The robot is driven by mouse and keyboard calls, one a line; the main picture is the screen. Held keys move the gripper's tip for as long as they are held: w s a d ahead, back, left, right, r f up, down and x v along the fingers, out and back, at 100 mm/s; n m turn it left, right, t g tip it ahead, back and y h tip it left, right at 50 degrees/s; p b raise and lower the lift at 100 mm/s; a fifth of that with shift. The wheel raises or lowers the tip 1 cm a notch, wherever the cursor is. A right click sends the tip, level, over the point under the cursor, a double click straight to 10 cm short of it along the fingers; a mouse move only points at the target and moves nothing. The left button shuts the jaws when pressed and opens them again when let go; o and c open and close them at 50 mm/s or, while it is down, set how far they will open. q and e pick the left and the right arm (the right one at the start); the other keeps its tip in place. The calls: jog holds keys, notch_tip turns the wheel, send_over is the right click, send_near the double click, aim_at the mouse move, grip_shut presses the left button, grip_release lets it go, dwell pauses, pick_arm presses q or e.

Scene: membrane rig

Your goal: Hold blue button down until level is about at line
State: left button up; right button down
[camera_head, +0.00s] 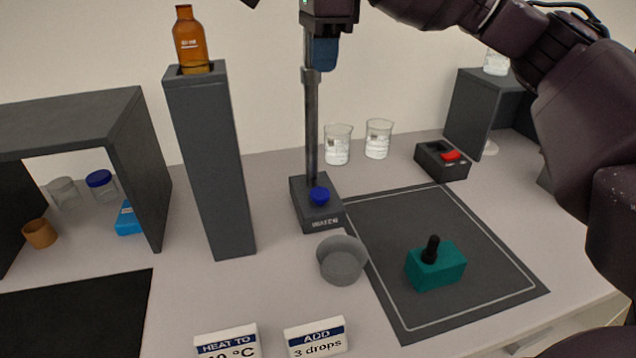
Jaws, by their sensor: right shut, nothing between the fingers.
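The blue button (319,195) sits on top of the dark base (304,213) of a stand with an upright pole (311,130). Nothing touches the button. My right gripper (325,67) is at the top middle, fingers shut and empty, well above the button and in front of the upper pole. The upper end of the stand is hidden behind it or out of frame. I cannot make out a liquid level or a line on the rig. A grey round dish (342,262) stands just in front of the base. My left gripper does not show.
A tall grey pillar (210,165) with a brown bottle (190,40) stands left of the rig. Two beakers (337,146) are behind it. A teal block (436,268) with a black knob lies on the dark mat (400,311). A red-switch box (442,160) is behind the mat.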

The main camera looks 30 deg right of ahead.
aim_at(322, 194)
jog(key=shift+d, duration=0.15)
notch_tip(322, 194, down, 22)
jog(key=b, duration=0.3)
jog(key=shift+w+f, duration=0.1)
jog(key=shift+f, duration=0.95)
